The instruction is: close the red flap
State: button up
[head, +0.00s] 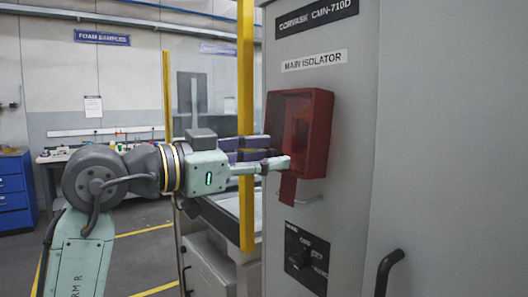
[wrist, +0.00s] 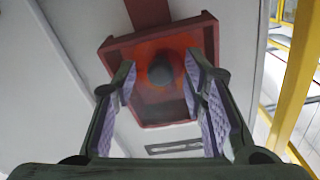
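A red box (head: 318,112) is mounted on the grey cabinet under the "MAIN ISOLATOR" label. Its front is open, and a dark round knob (wrist: 161,70) shows inside it in the wrist view. A dark red flap (head: 287,190) hangs down below the box; it also shows at the top edge of the wrist view (wrist: 148,12). My gripper (head: 283,163) is in front of the lower part of the box in the head view. In the wrist view my gripper (wrist: 162,82) has its two padded fingers apart, with nothing held between them. Whether the fingertips touch the box is unclear.
A black rotary switch panel (head: 306,258) sits lower on the cabinet (head: 345,190), with a dark handle (head: 388,270) to the right. A yellow post (head: 246,120) and a clear guard stand just behind my arm. A blue drawer cabinet (head: 14,190) is far left.

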jog(key=shift+c, duration=0.5)
grip_shut()
jog(key=shift+d+f, duration=0.1)
jog(key=shift+f, duration=0.05)
dwell(0.4)
